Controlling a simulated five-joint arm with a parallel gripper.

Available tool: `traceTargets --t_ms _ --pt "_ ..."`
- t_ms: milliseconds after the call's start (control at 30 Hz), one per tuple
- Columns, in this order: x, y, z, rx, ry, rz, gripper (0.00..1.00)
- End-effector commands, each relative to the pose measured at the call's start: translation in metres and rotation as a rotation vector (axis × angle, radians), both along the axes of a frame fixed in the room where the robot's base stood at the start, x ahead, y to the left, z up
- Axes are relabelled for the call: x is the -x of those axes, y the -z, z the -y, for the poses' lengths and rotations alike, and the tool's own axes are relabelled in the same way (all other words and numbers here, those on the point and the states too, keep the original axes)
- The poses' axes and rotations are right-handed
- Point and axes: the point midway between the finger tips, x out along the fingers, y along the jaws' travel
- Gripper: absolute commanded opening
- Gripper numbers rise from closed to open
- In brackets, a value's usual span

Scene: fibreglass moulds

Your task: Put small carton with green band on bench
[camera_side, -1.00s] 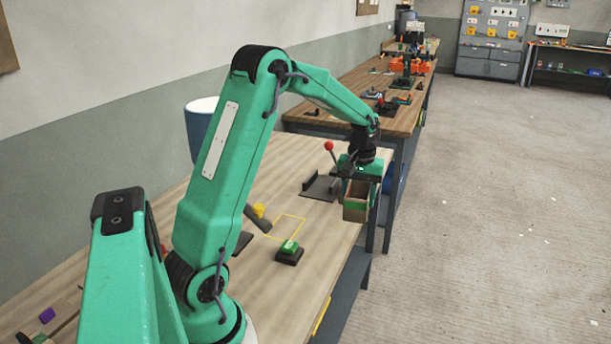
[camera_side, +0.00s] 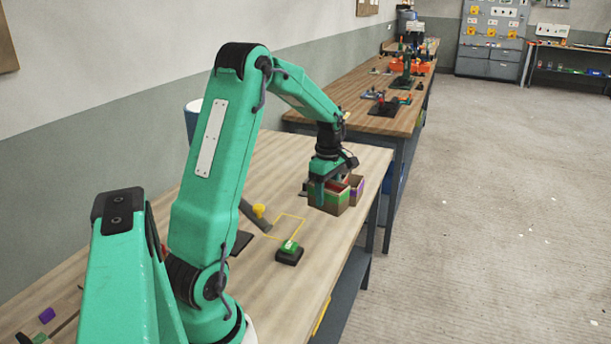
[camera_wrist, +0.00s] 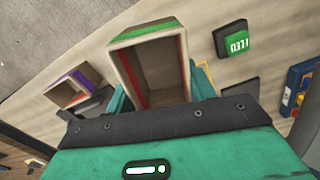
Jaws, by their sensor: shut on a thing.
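My gripper (camera_side: 329,184) points down and is shut on a small open-topped carton with a green band (camera_side: 329,200). In the wrist view the carton (camera_wrist: 128,72) sits between the teal fingers, with its green-edged opening and reddish inner walls showing. In the side view it is over the bench (camera_side: 270,290), near the right edge; I cannot tell whether its base touches the wood. A second open carton with a purple band (camera_side: 357,187) stands just behind and right of it, and shows apart at left in the wrist view (camera_wrist: 72,86).
A green-topped device with a display (camera_side: 290,249) is on the bench, closer to the camera. The bench's front middle is mostly clear.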

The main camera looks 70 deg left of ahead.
Motion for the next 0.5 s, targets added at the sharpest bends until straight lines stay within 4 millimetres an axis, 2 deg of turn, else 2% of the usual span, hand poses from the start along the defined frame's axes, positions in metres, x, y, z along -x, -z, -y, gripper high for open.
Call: traceTargets --t_ms 500 --pt "0.036 0.005 -0.032 -0.001 -0.664 0.001 0.32"
